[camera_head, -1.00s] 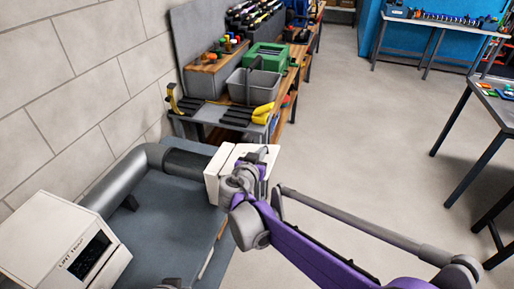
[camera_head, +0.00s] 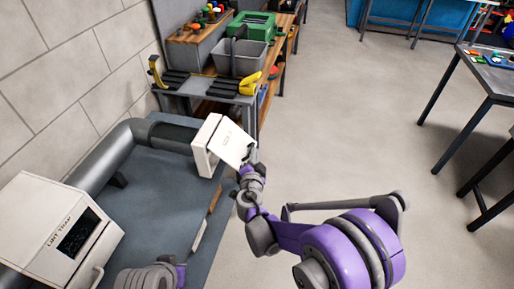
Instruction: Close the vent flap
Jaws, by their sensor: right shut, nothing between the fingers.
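The white vent box (camera_head: 207,142) sits at the right end of the grey duct (camera_head: 172,137) on the blue-grey bench top. Its white flap (camera_head: 231,143) stands out to the right at an angle, with a gap to the box at the lower side. Small lettering on the flap is too small to read. My right gripper (camera_head: 248,162) is shut and empty at the flap's lower right edge; I cannot tell whether it touches. A grey and purple part of my left arm shows at the bottom, but its fingers are not in view.
The white lint trap box (camera_head: 45,225) stands at the bench's left front. A grey bin (camera_head: 241,58), a green case (camera_head: 252,25) and yellow-handled tools (camera_head: 250,83) are on the side table behind. The floor to the right is clear up to a dark-legged table (camera_head: 490,80).

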